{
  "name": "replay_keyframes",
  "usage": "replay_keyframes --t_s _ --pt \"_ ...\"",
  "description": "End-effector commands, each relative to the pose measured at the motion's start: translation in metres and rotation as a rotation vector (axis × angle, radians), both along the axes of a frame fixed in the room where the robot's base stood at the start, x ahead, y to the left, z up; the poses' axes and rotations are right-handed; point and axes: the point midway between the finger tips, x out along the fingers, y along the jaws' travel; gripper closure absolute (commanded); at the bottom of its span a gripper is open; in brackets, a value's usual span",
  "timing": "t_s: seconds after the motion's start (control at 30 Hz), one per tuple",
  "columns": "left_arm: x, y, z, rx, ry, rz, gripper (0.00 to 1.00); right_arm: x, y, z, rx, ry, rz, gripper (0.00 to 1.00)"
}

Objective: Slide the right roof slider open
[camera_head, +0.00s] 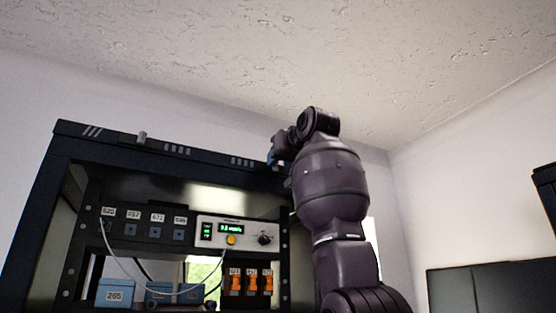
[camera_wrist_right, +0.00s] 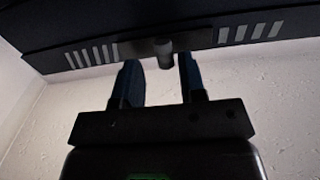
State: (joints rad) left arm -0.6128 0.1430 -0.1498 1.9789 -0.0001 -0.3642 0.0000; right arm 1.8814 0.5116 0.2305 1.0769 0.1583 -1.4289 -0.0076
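The black rack's roof edge (camera_head: 190,152) runs across the left of the head view, with white stripe marks and a small grey knob (camera_head: 142,137) on its left part. My right gripper (camera_head: 272,158) is at the right end of this edge, partly hidden by its own wrist. In the right wrist view, the dark roof panel (camera_wrist_right: 100,25) crosses the top. A short grey slider knob (camera_wrist_right: 165,55) shows between the two blue fingertips of my right gripper (camera_wrist_right: 160,64). The fingers are open, with a gap visible on each side of the knob. My left gripper is out of view.
Below the roof, the rack holds a white meter panel (camera_head: 234,234), orange switches (camera_head: 252,283), blue boxes (camera_head: 116,293) and loose cables. A dark cabinet (camera_head: 470,290) stands at the lower right. The space above the rack is clear.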

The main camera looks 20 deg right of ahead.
Motion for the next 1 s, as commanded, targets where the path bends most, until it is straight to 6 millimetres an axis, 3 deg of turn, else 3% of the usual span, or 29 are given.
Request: replay_keyframes --t_s 0.27,0.43,1.0 --pt "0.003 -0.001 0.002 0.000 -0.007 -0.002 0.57 0.001 0.001 -0.001 0.000 0.003 0.002 0.57" --pt "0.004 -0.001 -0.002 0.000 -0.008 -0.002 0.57 -0.008 0.001 -0.002 -0.001 0.001 0.002 0.57" --pt "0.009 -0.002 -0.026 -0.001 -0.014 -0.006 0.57 -0.097 -0.003 -0.002 0.000 0.002 0.000 0.57"
